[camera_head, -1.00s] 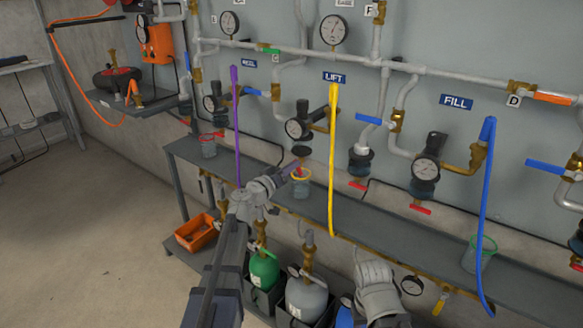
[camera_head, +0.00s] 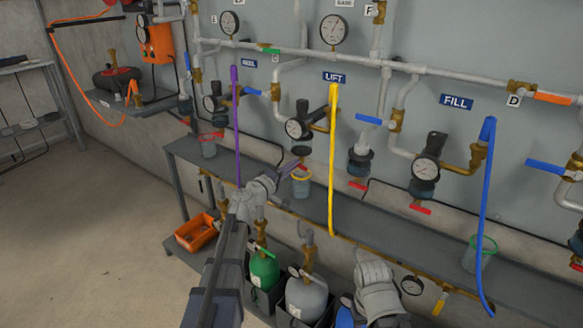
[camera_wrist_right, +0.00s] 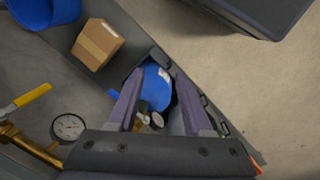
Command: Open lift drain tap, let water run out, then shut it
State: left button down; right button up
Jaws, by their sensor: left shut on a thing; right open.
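The LIFT sign (camera_head: 334,77) is on the wall above a yellow hose (camera_head: 332,150). Left of the hose is the lift unit with its round gauge (camera_head: 294,129) and a dark bowl (camera_head: 302,150). My left gripper (camera_head: 289,167) is shut at the small red drain tap below that bowl; the fingers largely hide the tap. A yellow-rimmed cup (camera_head: 302,189) stands on the shelf right below. I cannot tell how much water is in it. My right gripper (camera_wrist_right: 158,98) is open and empty, over a blue cylinder (camera_wrist_right: 156,87) in the right wrist view.
A long grey shelf (camera_head: 390,235) runs along the wall. A blue hose (camera_head: 486,200) hangs by a green-rimmed cup (camera_head: 478,254) on the right. Green (camera_head: 263,270) and grey (camera_head: 306,298) cylinders stand below. An orange bin (camera_head: 197,232) sits left. Floor at left is clear.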

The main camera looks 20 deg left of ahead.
pick_arm(q)
jog(key=shift+n, duration=1.6)
jog(key=c, duration=1.2)
grip_release()
jog(key=v, duration=0.8)
jog(key=shift+w, duration=0.1)
